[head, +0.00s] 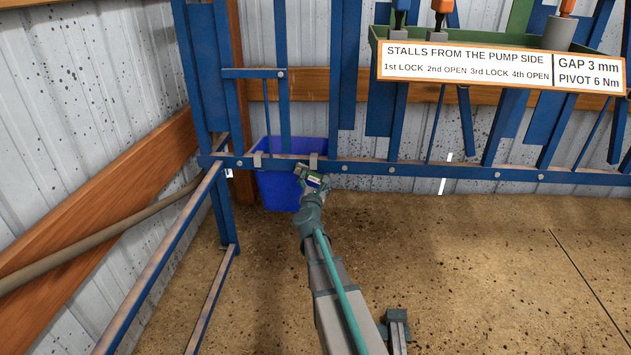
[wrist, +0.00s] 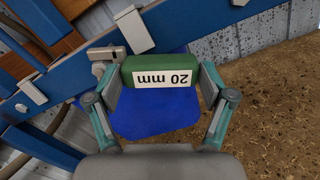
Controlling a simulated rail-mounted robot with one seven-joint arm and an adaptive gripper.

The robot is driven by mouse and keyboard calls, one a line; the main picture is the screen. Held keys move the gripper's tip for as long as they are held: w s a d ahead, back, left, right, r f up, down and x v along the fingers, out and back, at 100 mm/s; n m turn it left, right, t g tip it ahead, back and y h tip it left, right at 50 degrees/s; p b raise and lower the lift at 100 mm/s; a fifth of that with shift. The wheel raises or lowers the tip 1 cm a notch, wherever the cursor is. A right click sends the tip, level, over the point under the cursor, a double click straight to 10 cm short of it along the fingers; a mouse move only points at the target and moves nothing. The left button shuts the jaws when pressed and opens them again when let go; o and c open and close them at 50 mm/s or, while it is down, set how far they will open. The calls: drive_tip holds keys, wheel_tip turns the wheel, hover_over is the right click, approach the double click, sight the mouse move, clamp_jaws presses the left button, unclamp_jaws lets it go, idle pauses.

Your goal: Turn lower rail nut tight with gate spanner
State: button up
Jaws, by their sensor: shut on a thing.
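My gripper (head: 314,182) is at the lower blue rail (head: 420,171), near its left end. In the wrist view my gripper (wrist: 161,82) is shut on the green handle of the spanner (wrist: 153,62), marked "20 mm". The label appears upside down there. A grey metal piece (wrist: 106,55) shows at the handle's left end, against the rail; I cannot tell whether it is the spanner's head or a nut. A pale clip (wrist: 130,28) stands on the rail just beyond. Whether the spanner is seated on a nut cannot be told.
A blue bin (head: 278,192) stands behind the rail, close to my gripper. Another clip (head: 257,160) sits left on the rail. A blue side frame (head: 165,250) runs at left. A tool tray (head: 374,50) hangs upper right with a sign (head: 500,68). The floor at right is mostly clear.

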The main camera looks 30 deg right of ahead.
drive_tip(key=shift+w+a+f+m, duration=0.15)
drive_tip(key=shift+f+m, duration=0.15)
drive_tip(key=shift+m, duration=0.3)
drive_tip(key=shift+w+a+f+m, duration=0.15)
drive_tip(key=shift+f+m, duration=0.15)
drive_tip(key=shift+m, duration=0.3)
drive_tip(key=shift+s, duration=0.1)
drive_tip(key=shift+s+d, duration=0.1)
drive_tip(key=shift+s+d+f, duration=0.55)
drive_tip(key=shift+d+f, duration=0.15)
drive_tip(key=shift+d, duration=0.15)
drive_tip(key=shift+s+d+f, duration=0.5)
drive_tip(key=shift+d+f, duration=0.15)
drive_tip(key=shift+d, duration=0.2)
